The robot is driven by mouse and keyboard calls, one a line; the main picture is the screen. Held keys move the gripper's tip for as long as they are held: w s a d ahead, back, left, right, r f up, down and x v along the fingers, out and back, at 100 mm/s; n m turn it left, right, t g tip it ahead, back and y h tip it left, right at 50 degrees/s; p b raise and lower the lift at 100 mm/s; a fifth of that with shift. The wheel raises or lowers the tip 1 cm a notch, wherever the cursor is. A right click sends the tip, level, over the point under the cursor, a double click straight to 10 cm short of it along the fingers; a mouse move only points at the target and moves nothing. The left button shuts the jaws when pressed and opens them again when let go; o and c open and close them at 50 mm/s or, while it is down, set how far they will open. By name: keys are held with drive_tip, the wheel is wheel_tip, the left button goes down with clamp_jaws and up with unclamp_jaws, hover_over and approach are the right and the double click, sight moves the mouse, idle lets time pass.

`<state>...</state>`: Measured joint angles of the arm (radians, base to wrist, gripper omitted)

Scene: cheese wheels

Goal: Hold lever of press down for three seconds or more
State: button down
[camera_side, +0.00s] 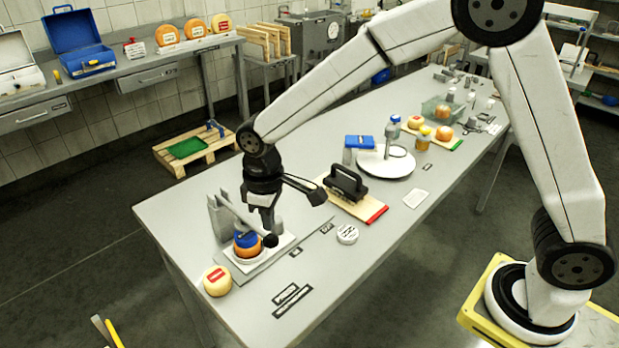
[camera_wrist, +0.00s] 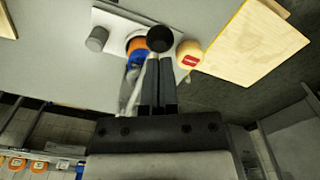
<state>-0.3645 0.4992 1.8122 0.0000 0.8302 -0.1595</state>
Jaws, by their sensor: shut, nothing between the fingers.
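The press (camera_side: 218,218) stands at the near left end of the table. Its pale lever (camera_side: 238,213) slopes down to the right and ends in a black ball knob (camera_side: 270,240). An orange cheese with a blue top (camera_side: 247,246) sits under the lever on a white plate. My gripper (camera_side: 267,226) is shut and empty, pointing down just above the knob end of the lever. In the wrist view the closed fingertips (camera_wrist: 159,62) lie right beside the black knob (camera_wrist: 160,38); I cannot tell whether they touch. The blue and orange cheese (camera_wrist: 136,45) shows partly behind the fingers.
A small cheese wheel with a red label (camera_side: 217,281) lies in front of the press. A black-handled tool (camera_side: 346,183) on a board, a white round disc (camera_side: 386,162) and a round white lid (camera_side: 347,234) lie to the right. The table's front corner is mostly clear.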

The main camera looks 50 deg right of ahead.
sight(270, 235)
drive_tip(key=shift+f, duration=2.65)
idle(0.6)
drive_tip(key=shift+s+f, duration=0.15)
drive_tip(key=shift+f, duration=0.15)
idle(4.5)
